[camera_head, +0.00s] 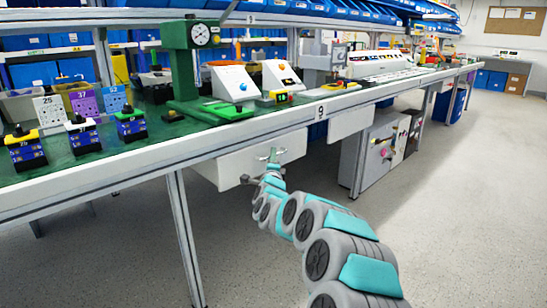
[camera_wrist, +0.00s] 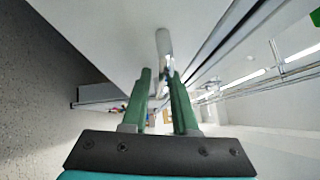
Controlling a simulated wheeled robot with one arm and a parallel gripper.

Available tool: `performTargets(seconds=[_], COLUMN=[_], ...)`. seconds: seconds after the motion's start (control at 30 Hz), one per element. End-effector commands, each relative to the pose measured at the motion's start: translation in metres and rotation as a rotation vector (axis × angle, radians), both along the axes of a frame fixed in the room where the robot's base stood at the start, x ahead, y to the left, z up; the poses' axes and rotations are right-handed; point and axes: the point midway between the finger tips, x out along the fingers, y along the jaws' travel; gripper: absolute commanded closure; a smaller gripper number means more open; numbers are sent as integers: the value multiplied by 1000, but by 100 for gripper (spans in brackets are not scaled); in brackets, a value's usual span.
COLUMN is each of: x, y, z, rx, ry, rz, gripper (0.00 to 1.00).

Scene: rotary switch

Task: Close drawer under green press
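The green press (camera_head: 183,62) with a round gauge stands on the workbench in the head view. Below it, under the bench edge, is a white drawer (camera_head: 235,165); it seems to stick out somewhat, but how far is unclear. My gripper (camera_head: 272,157) is at the drawer's front face. In the wrist view, the two green fingers (camera_wrist: 160,75) are apart, with a gap between them. A pale rounded bar, apparently the drawer handle (camera_wrist: 163,42), lies just beyond the fingertips. The white drawer surface (camera_wrist: 105,35) fills the upper left. Contact cannot be told.
Another white drawer (camera_head: 350,122) hangs farther right under the bench. A grey cabinet (camera_head: 382,150) stands below it. A metal bench leg (camera_head: 184,235) is left of my arm. The floor (camera_head: 460,210) to the right is clear.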

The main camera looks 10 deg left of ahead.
Motion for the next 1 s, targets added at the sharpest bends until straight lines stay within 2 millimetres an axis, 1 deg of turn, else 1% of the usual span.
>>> performTargets(seconds=[0.17,0.4,0.6,0.8,1.0], x=[-15,-45,-64,-72,-72], y=[-3,-7,-9,-11,-11], z=[-2,-6,-9,-8,-8], rx=[2,3,1,3,2], ry=[0,0,1,-4,-3], rz=[-1,-3,-2,-4,-4], gripper=[73,73,73,73,73])
